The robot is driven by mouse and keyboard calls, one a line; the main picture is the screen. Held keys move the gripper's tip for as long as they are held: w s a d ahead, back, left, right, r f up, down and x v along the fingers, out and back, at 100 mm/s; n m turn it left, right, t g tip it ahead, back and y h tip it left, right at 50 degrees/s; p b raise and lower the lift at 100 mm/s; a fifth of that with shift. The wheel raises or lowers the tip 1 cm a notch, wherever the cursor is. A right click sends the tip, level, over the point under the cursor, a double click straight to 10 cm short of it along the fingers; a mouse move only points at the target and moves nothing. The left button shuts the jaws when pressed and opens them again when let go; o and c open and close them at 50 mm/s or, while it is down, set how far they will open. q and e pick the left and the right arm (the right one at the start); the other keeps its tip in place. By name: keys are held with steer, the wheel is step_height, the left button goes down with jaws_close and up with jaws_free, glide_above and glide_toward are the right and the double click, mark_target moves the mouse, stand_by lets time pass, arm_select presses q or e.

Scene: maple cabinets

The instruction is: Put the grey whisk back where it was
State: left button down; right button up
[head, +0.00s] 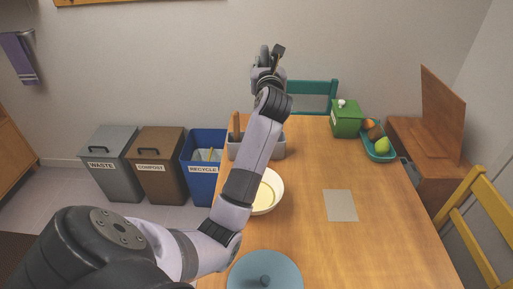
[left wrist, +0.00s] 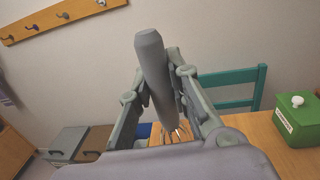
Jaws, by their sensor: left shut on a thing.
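The grey whisk (left wrist: 155,70) is between the fingers of my left gripper (left wrist: 158,88) in the left wrist view. Its thick grey handle slants up past the fingers, and its wire loops show below, partly hidden by the gripper. In the head view my left gripper (head: 268,58) is raised above the far end of the table, against the wall; the whisk is hard to make out there. A grey open container (head: 277,150) with a wooden utensil (head: 236,125) stands below, partly hidden by my arm. My right gripper is in neither view.
The wooden table (head: 310,240) holds a pale bowl (head: 275,187), a blue round lid (head: 265,270), a grey square sheet (head: 341,205), a green box (head: 346,120) and a teal fruit tray (head: 378,151). Bins, including a blue one (head: 205,175), stand at left. Chairs are behind and right.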

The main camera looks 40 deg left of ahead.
arm_select(q)
steer(key=a+f+b, duration=0.1)
steer(key=a+f, duration=0.1)
steer(key=f, duration=0.7)
steer(key=a+f+b, duration=0.2)
steer(key=f, duration=0.7)
steer(key=shift+w+f+n+g+y, duration=0.25)
steer(key=shift+w+n+g+y, duration=0.05)
steer(key=shift+w+g, duration=0.15)
steer(key=shift+f, duration=0.1)
steer(key=c, duration=1.5)
jaws_free()
